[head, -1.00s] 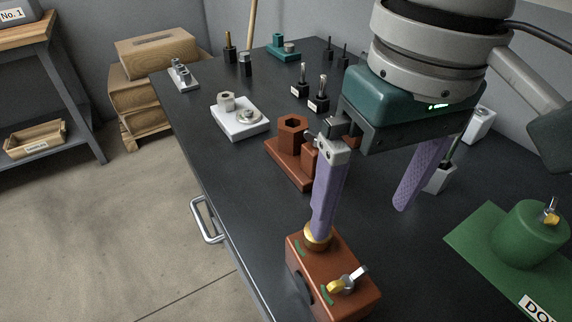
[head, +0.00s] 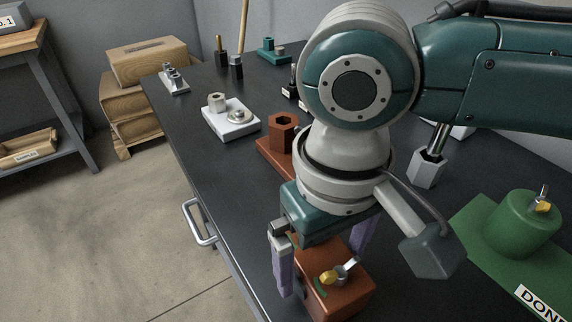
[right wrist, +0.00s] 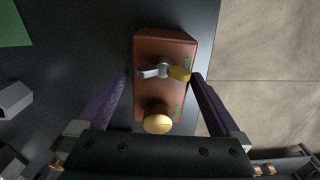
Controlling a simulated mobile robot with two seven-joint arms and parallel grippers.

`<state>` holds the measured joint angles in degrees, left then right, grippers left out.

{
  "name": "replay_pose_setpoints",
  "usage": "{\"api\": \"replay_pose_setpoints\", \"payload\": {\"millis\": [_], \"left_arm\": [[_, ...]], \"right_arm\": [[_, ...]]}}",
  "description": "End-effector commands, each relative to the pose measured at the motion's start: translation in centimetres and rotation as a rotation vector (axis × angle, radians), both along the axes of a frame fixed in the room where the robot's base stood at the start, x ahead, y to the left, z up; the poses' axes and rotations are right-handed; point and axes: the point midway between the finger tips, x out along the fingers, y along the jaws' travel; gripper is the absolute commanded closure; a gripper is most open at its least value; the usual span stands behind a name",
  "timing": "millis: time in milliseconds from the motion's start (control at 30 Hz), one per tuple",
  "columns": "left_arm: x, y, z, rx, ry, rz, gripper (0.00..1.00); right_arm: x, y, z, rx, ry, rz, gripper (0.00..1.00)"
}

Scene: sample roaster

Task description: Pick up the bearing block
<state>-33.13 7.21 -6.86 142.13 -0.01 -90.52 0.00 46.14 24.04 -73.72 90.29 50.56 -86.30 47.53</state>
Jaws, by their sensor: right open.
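The bearing block, a red-brown block (head: 347,303) with a silver and yellow lever on top, stands near the table's front edge. In the right wrist view the block (right wrist: 163,48) lies between the fingers, with a round brass knob (right wrist: 157,124) at its near end. My right gripper (head: 320,272) is open and points down over the block, one purple finger on each side. In the right wrist view narrow gaps seem to show beside the block, but contact is hard to tell. My gripper body hides part of the block in the head view. My left gripper is not in view.
A red-brown fixture with a hexagonal socket (head: 283,133) stands behind my right arm. A white plate with metal parts (head: 230,128) is further back. A green cylinder (head: 521,224) stands on a green mat (head: 480,245) at right. A drawer handle (head: 198,222) juts from the table's front.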

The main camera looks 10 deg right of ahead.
Motion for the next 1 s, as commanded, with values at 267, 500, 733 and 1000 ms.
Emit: {"api": "replay_pose_setpoints", "payload": {"millis": [267, 500, 733, 1000], "left_arm": [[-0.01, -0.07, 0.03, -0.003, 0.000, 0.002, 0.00], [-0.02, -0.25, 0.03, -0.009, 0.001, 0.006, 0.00], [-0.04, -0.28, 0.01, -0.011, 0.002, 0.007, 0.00], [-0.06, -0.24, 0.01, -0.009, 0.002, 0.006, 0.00]], "right_arm": [[0.00, 0.02, 0.02, 0.001, 0.000, 0.000, 0.10], [0.01, 0.01, 0.04, 0.001, 0.000, 0.000, 0.37], [0.02, 0.00, 0.06, 0.000, -0.001, 0.000, 0.63], [0.02, 0.00, 0.07, 0.000, -0.001, 0.000, 0.93]]}}
